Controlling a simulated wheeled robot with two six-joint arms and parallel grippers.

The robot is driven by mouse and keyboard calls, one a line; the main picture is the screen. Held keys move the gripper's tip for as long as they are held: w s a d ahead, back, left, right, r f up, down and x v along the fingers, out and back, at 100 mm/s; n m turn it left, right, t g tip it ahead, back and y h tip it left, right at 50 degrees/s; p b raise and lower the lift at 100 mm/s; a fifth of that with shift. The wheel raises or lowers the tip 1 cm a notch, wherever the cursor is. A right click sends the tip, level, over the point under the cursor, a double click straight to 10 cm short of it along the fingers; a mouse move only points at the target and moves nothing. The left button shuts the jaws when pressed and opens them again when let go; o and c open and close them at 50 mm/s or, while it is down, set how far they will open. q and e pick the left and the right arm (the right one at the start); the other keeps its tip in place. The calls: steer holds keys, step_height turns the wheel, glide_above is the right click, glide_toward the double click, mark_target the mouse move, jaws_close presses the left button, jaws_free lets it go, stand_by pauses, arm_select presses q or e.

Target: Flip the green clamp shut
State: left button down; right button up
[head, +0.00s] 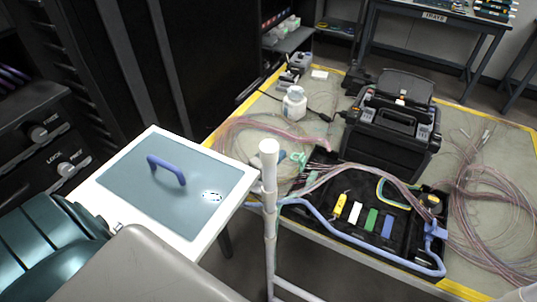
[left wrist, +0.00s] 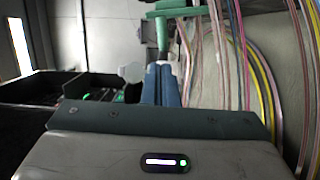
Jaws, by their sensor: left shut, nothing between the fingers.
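The green clamp (head: 298,158) is a small pale green piece beside the white pole, among thin cables at the left part of the work table. In the left wrist view, a green clamp-like part (left wrist: 180,10) shows at the top, just beyond my fingers. Whether its lid is open is too small to tell. My left gripper (left wrist: 165,66) is shut and empty, its blue-grey fingers together and pointing at the green part. I cannot tell whether they touch. My right gripper is not in view.
A white upright pole (head: 269,215) stands in front of the table. A black splicer case (head: 392,125) and a black tool tray (head: 330,222) are to the right. Pink cable loops (head: 490,190) cover the right side. A panel with a blue handle (head: 166,170) is at left.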

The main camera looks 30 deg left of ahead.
arm_select(q)
steer(key=shift+d, duration=0.3)
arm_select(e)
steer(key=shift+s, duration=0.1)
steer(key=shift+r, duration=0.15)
arm_select(q)
steer(key=shift+d+r+p, duration=0.1)
steer(key=shift+r+p, duration=0.1)
steer(key=shift+p, duration=0.25)
steer(key=shift+d+r+m+p, duration=0.15)
steer(key=shift+m+p, duration=0.25)
steer(key=shift+m, duration=0.2)
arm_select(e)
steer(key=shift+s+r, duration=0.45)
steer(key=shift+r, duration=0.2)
